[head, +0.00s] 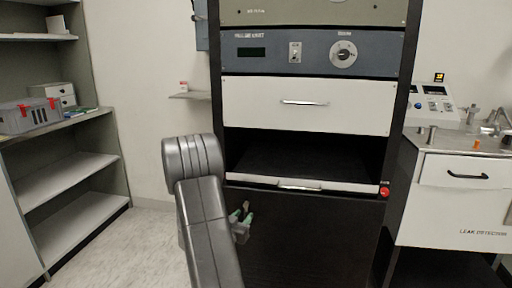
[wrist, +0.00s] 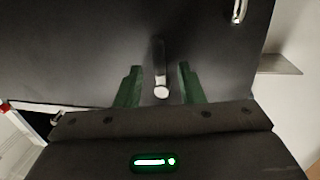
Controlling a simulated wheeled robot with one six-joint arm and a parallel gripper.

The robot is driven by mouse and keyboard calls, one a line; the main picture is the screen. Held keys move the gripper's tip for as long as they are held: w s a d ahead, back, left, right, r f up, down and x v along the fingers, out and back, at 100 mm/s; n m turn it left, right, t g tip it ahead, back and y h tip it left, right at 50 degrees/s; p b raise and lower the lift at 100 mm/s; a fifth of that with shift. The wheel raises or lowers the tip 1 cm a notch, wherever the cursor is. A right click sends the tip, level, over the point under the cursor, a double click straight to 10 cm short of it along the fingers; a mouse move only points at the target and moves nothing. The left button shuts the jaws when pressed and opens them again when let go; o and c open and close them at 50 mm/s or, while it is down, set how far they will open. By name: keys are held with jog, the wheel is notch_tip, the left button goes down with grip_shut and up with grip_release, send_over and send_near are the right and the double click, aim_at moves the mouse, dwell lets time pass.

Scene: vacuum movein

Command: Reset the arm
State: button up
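My arm reaches up in the middle of the head view. My gripper (head: 242,216) is at its right side, low in front of the dark lower part of the cabinet. In the wrist view, my gripper (wrist: 160,90) has its two green fingers standing apart. I cannot tell what the rod belongs to.
The tall cabinet has a white drawer (head: 306,103), an open dark bay and a red button (head: 384,191). Shelves (head: 70,177) with a grey-red box (head: 30,116) stand left. A leak detector cart (head: 470,190) stands right. Floor is clear between shelves and arm.

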jog(key=shift+w+d+r+n+p, duration=0.15)
jog(key=shift+w+d+n+p, duration=0.2)
jog(key=shift+p, duration=0.25)
jog(key=p+v, duration=0.1)
jog(key=v, duration=1.3)
jog(key=s+d+f+n+g+y+b, duration=0.1)
jog(key=s+d+g+y, duration=0.3)
jog(key=s, duration=0.8)
jog(key=s+d+f+n+g+y+b, duration=0.1)
jog(key=s+d+f+g+y, duration=0.2)
jog(key=s+d+g, duration=0.5)
jog(key=shift+s+d+g+y, duration=0.25)
jog(key=shift+s+g+y, duration=0.7)
jog(key=shift+s, duration=1.6)
